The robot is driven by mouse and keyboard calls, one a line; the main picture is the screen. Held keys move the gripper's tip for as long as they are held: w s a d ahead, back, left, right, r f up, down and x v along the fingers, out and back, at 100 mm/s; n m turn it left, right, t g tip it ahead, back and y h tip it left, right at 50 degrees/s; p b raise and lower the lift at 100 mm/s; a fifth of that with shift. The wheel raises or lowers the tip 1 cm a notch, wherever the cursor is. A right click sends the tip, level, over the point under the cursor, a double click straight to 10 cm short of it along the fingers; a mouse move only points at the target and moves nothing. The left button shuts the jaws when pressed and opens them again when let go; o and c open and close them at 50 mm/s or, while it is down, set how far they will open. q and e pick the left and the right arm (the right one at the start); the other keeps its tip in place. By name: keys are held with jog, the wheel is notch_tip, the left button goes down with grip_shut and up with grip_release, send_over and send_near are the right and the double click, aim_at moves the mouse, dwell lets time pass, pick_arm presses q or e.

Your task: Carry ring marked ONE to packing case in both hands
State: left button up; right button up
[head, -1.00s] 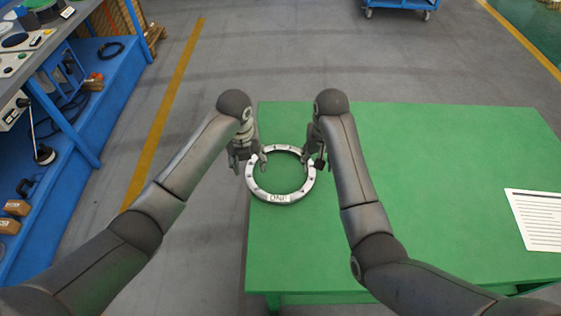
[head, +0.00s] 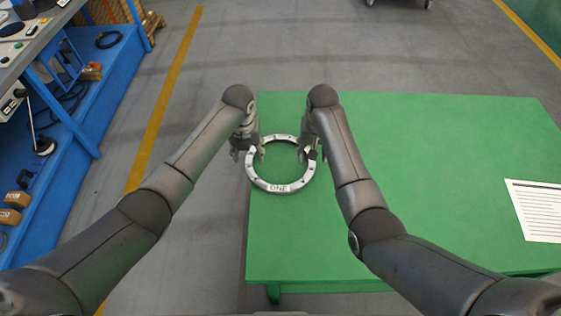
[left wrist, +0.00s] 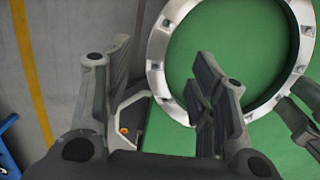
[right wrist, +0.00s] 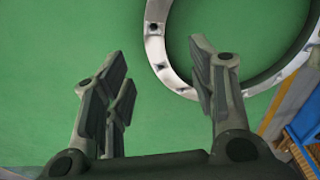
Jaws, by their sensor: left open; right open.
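The ring marked ONE (head: 280,188) is a pale metal ring with holes around its band. It lies at the left edge of the green table (head: 420,190), its left side slightly past the edge. My left gripper (head: 250,150) is open at the ring's far left. In the left wrist view the band (left wrist: 158,55) runs between its spread fingers. My right gripper (head: 308,150) is open at the far right of the ring. In the right wrist view the band (right wrist: 155,45) shows between its fingers. Finger height against the band is unclear. No packing case is identifiable.
A paper sheet (head: 537,208) lies at the table's right side; the table between it and the ring is bare. A blue workbench (head: 100,95) with equipment stands left, across grey floor with a yellow line (head: 160,110). A wheeled cart shows partly at the top.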

aim_at(251, 160)
pick_arm(q)
jog(key=shift+w+f, duration=0.15)
jog(key=shift+f, duration=1)
jog(key=shift+w+f, duration=0.15)
jog(key=shift+f, duration=0.95)
pick_arm(e)
jog(key=shift+w+f, duration=0.2)
jog(key=shift+f, duration=0.95)
jog(key=shift+w+f, duration=0.15)
jog(key=shift+f, duration=1)
pick_arm(q)
grip_shut()
pick_arm(e)
grip_shut()
pick_arm(q)
jog(key=shift+w+r, duration=0.15)
jog(key=shift+r, duration=0.05)
pick_arm(e)
jog(key=shift+w+r, duration=0.1)
jog(key=shift+r, duration=0.1)
